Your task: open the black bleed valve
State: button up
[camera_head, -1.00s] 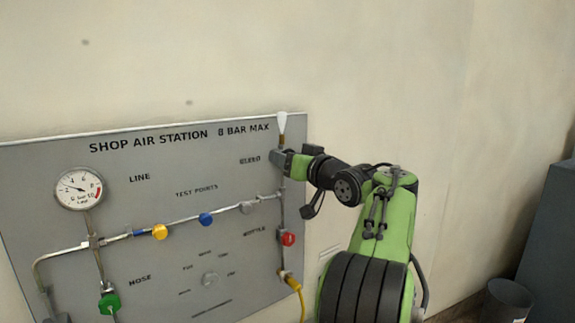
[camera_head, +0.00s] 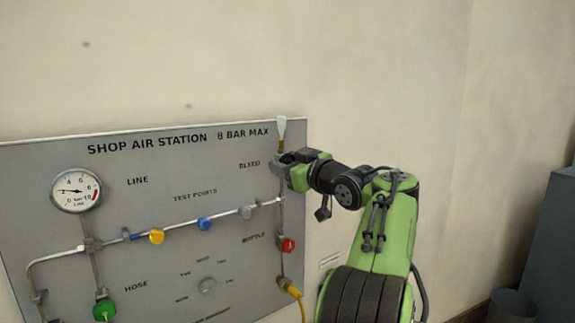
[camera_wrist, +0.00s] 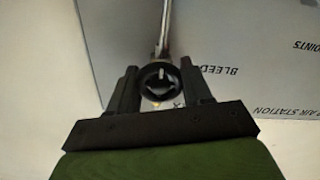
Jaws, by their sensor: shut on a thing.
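The black bleed valve (camera_wrist: 158,84) is a round dark knob with a pale pointer mark, on a metal pipe. It shows in the wrist view between the two fingers of my gripper (camera_wrist: 160,90). My gripper is shut on this knob, with one finger on each side. In the head view my gripper (camera_head: 282,166) is at the upper right of the grey panel, beside the BLEED label (camera_head: 249,165). There the gripper hides the knob.
The grey panel (camera_head: 110,200) carries a gauge (camera_head: 76,190), a yellow knob (camera_head: 157,236), a blue knob (camera_head: 205,224), a red knob (camera_head: 288,245) below my gripper and a green knob (camera_head: 104,309). A yellow hose (camera_head: 299,300) hangs at lower right. A white cone (camera_head: 282,128) tops the pipe.

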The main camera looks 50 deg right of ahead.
jog(key=shift+a+r, duration=0.1)
jog(key=shift+r, duration=0.3)
jog(key=o, duration=1)
jog(key=shift+o, duration=0.2)
jog(key=shift+f, duration=0.2)
jog(key=b+v, duration=0.1)
jog(key=v, duration=1.4)
jog(key=shift+s, duration=0.35)
